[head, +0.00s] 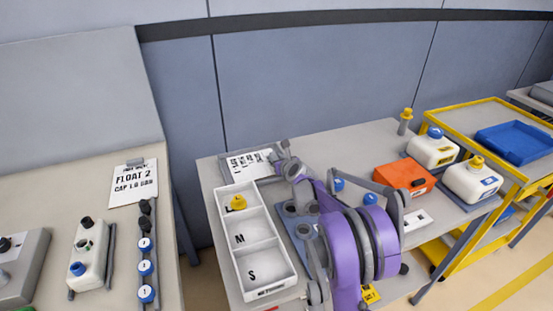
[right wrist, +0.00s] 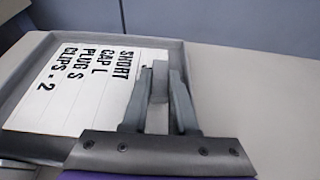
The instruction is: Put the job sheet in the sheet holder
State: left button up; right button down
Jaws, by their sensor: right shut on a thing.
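The job sheet (head: 248,164), white with black print, lies over the grey sheet holder (head: 224,171) at the back left of the middle table. In the right wrist view the sheet (right wrist: 85,85) reads "SHORT CAP L PLUG S CLIPS × 2" and appears within the raised rim of the holder (right wrist: 112,42). My right gripper (head: 283,160) is at the sheet's right end. In the wrist view the gripper (right wrist: 160,88) is shut on a grey tab at the sheet's edge. I cannot tell whether the sheet rests fully on the holder's floor. My left gripper is not in view.
A white tray (head: 265,285) with marked compartments and a yellow cap (head: 239,202) stands in front of the holder. An orange box (head: 404,177) and white bottles (head: 433,151) stand to the right. Another sheet (head: 133,186) lies on the left table. My right arm hides the table's middle.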

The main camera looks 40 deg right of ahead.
jog(key=c, duration=0.7)
grip_release()
jog(key=shift+s+r, duration=0.1)
jog(key=v, duration=1.1)
jog(key=shift+s+r, duration=0.15)
jog(key=shift+s, duration=0.25)
